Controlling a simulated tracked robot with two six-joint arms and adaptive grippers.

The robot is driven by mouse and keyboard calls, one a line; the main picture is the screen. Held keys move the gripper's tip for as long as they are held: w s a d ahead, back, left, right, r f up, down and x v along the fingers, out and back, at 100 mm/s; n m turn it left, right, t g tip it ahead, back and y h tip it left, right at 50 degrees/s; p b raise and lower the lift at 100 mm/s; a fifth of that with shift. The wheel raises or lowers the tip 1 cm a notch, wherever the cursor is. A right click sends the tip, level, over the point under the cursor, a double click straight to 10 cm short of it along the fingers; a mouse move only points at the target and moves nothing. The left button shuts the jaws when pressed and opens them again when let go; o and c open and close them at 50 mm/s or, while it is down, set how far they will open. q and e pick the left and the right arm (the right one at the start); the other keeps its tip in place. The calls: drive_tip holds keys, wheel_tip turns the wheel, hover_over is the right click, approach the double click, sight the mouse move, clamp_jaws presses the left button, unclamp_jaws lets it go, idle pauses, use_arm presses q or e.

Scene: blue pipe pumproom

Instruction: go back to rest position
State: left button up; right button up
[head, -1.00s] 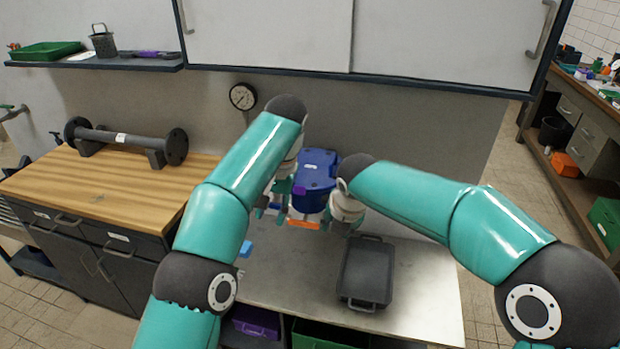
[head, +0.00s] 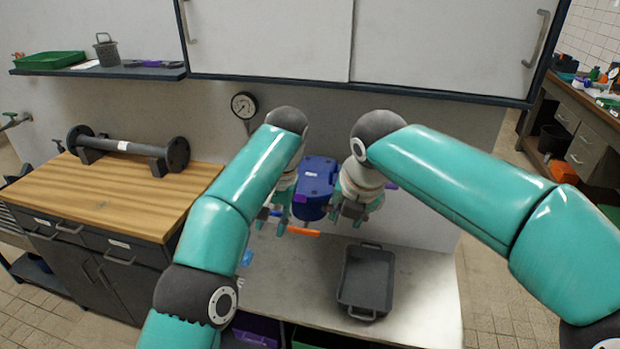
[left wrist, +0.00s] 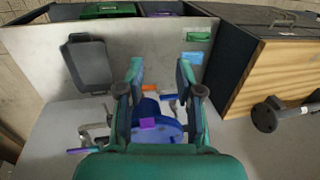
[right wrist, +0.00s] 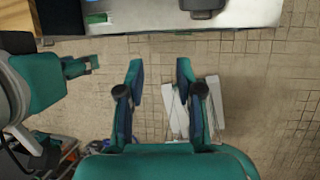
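My left gripper (head: 272,220) is open and empty, beside the left side of the blue pump-like unit (head: 316,186) in the head view. In the left wrist view its fingers (left wrist: 160,68) stand apart, with the blue unit (left wrist: 152,112) seen beyond and between them. My right gripper (head: 347,216) is right of the blue unit in the head view. Whether either gripper touches the unit cannot be told.
An orange handle (head: 303,231) is below the blue unit, a purple one (head: 390,186) to its right. A dark grey tray (head: 366,280) lies on the grey table (head: 425,290). A wooden-topped bench (head: 100,200) with a flanged pipe (head: 125,148) is left. A wall cabinet (head: 440,40) hangs above.

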drive_tip(key=shift+s+r, duration=0.1)
drive_tip(key=shift+r, duration=0.1)
